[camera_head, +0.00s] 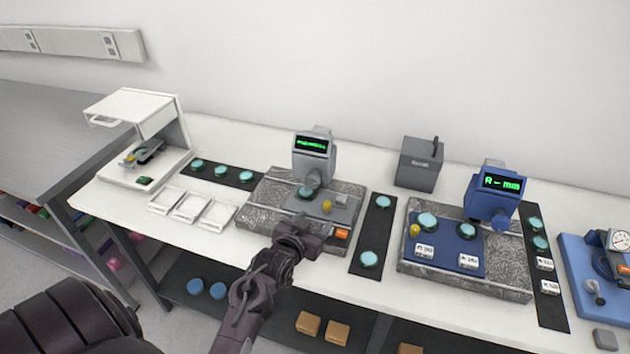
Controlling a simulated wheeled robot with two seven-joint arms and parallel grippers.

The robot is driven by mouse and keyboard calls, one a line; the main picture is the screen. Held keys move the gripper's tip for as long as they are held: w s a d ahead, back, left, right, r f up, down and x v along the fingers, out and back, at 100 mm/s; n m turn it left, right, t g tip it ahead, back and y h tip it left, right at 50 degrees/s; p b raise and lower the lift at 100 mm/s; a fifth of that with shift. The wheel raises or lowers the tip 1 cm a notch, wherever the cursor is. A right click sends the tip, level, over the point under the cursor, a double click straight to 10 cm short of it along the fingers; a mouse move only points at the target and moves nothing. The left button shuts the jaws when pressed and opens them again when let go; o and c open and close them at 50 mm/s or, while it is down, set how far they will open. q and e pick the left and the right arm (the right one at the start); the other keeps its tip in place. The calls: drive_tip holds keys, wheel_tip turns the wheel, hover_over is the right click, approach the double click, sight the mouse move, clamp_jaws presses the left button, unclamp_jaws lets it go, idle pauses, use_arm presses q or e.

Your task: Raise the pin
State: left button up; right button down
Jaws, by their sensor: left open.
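A grey instrument (314,162) with a green-lit display stands on a speckled granite block (262,204). A teal disc (306,192) lies under its head. A small yellow knob (327,206) stands to the right of that disc; I cannot tell if it is the pin. My left gripper (303,230) is open at the front edge of this granite block, just in front of the knob and apart from it. An orange switch (341,233) sits to its right. A similar yellow knob (415,230) is on the blue instrument's plate (447,252). My right gripper is not in view.
A blue instrument (493,195) stands to the right, and a white open-lidded device (145,140) at the far left. Dark mats (372,212) with teal discs and white trays (187,207) lie between. A grey box (419,164) stands behind. A lower shelf holds brown blocks (308,323).

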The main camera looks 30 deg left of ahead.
sight(311, 184)
use_arm(q)
drive_tip(key=w+a+r+t+b, duration=0.1)
drive_tip(key=w, duration=0.1)
drive_tip(key=w+a+r+n+t+y+b, duration=0.1)
drive_tip(key=w+a+r, duration=0.1)
drive_tip(key=w, duration=0.1)
drive_tip(key=w+a+r+t+y+b, duration=0.1)
drive_tip(key=w+a, duration=0.1)
drive_tip(key=shift+w+a+r+n+b, duration=0.2)
drive_tip(key=shift+w+r+n+b, duration=0.1)
drive_tip(key=shift+r+n, duration=0.1)
drive_tip(key=shift+w+a+r, duration=0.1)
drive_tip(key=shift+w+a, duration=0.05)
drive_tip(key=shift+w, duration=0.45)
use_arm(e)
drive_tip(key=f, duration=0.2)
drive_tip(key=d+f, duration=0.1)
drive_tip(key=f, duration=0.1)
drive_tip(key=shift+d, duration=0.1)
use_arm(q)
drive_tip(key=c, duration=1)
drive_tip(key=shift+o, duration=0.2)
